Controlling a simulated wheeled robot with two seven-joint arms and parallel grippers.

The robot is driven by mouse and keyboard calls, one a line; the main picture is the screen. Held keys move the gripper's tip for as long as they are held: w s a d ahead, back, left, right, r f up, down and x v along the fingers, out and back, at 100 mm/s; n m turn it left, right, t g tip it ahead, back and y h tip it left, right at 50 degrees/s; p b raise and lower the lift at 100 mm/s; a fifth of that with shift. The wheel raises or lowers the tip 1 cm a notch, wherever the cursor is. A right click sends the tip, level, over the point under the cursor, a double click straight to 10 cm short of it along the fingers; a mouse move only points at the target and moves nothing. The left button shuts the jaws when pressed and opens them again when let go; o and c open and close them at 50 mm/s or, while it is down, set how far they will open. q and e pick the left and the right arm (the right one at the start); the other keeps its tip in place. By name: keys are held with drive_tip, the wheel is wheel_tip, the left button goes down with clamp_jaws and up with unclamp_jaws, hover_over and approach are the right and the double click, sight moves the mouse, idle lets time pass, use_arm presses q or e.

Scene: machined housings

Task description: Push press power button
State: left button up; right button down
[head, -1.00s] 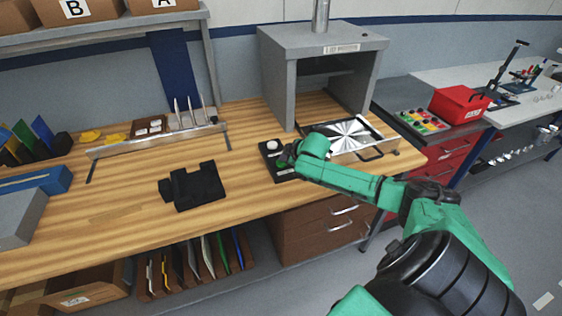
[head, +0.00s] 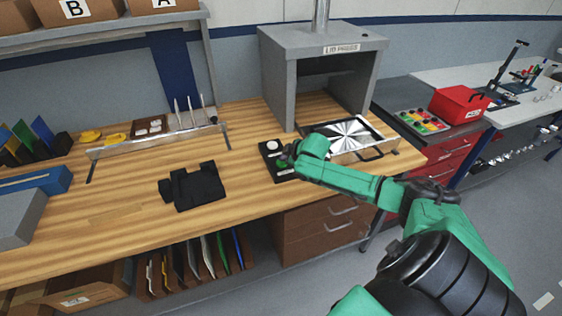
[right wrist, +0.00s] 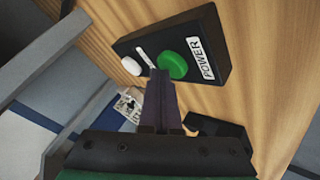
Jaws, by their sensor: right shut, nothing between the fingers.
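A black control box (head: 271,168) lies on the wooden bench in front of the press. It carries a white button (head: 272,146) and a green button (head: 282,164), partly hidden by my gripper in the head view. In the right wrist view the green button (right wrist: 173,65) sits beside a POWER label (right wrist: 201,58), with the white button (right wrist: 132,66) on its other side. My right gripper (right wrist: 158,73) is shut and empty. Its tips are at the green button's edge; I cannot tell whether they touch it. My left gripper is not in view.
A grey press housing (head: 284,82) stands behind the box. A tray with a black-and-white fan pattern (head: 350,132) is right of it. A black part (head: 193,186) lies on the bench to the left, with bare wood between. A red toolbox (head: 459,104) stands farther right.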

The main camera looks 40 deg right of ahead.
sight(284, 164)
idle(0.3)
drive_tip(key=shift+s+a+f, duration=0.1)
drive_tip(key=shift+f, duration=0.35)
drive_tip(key=shift+r+p, duration=0.1)
drive_tip(key=shift+p, duration=0.35)
wheel_tip(284, 164, up, 7)
drive_tip(key=p, duration=0.7)
drive_tip(key=shift+f, duration=0.4)
